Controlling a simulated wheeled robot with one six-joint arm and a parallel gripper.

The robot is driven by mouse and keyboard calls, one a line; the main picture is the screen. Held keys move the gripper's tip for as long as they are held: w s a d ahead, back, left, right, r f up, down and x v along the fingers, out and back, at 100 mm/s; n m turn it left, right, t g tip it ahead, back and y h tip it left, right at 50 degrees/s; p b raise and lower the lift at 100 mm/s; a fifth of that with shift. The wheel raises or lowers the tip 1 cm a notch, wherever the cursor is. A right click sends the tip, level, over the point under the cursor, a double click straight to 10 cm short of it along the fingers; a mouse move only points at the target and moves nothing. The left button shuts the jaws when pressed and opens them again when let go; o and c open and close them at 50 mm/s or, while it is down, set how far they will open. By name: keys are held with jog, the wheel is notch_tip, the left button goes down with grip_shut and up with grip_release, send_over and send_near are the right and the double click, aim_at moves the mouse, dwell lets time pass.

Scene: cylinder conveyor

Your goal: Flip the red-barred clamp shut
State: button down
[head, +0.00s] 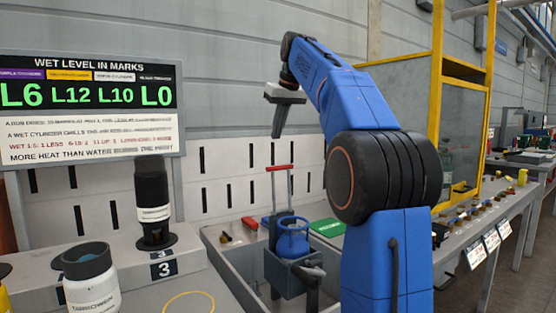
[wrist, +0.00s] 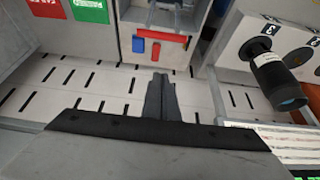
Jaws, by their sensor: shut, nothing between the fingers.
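The red-barred clamp (head: 279,168) stands with its bar raised high on two thin upright arms, above a grey holder (head: 287,276). A small blue gas cylinder (head: 292,240) sits upright in that holder, below the bar. My gripper (head: 277,134) is shut and empty, pointing down a little above the red bar and apart from it. In the wrist view my shut fingers (wrist: 160,84) point toward the red bar (wrist: 168,37), with a gap between them. The cylinder is not clearly visible there.
A red block (head: 250,223) and a blue block lie behind the holder. A green plate (head: 327,228) lies to its right. A black cylinder (head: 152,196) stands at position 3, with a white cylinder (head: 90,282) in front. A yellow frame (head: 437,100) rises at the right.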

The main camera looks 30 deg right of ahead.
jog(key=shift+f, duration=0.15)
notch_tip(320, 180, down, 9)
jog(key=shift+w+f, duration=0.15)
dwell(0.7)
dwell(0.3)
